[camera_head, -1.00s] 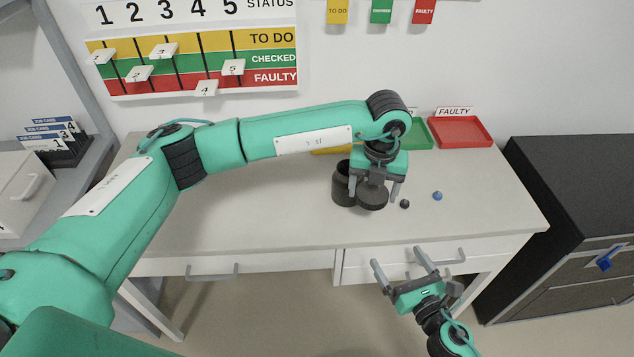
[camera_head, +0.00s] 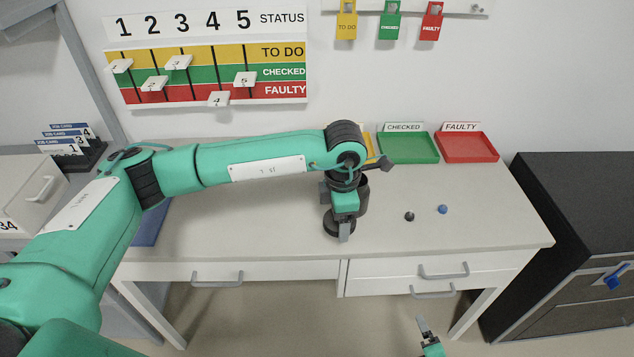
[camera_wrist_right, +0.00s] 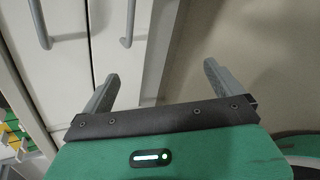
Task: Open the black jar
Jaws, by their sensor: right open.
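The black jar (camera_head: 363,198) stands on the table, partly hidden behind my left gripper and wrist. A round dark lid (camera_head: 331,226) is off the jar, to its front left, low over or on the tabletop. My left gripper (camera_head: 342,226) points down at the lid, one finger in front of its edge; it appears shut on the lid, with the far finger hidden. My right gripper is low in front of the table, its finger just showing at the bottom of the head view. In the right wrist view my right gripper (camera_wrist_right: 159,82) is open and empty.
A small black ball (camera_head: 409,216) and a blue ball (camera_head: 443,209) lie on the table right of the jar. Green (camera_head: 408,148) and red (camera_head: 467,147) trays are at the back. A black cabinet (camera_head: 570,230) stands right. The right tabletop is mostly clear.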

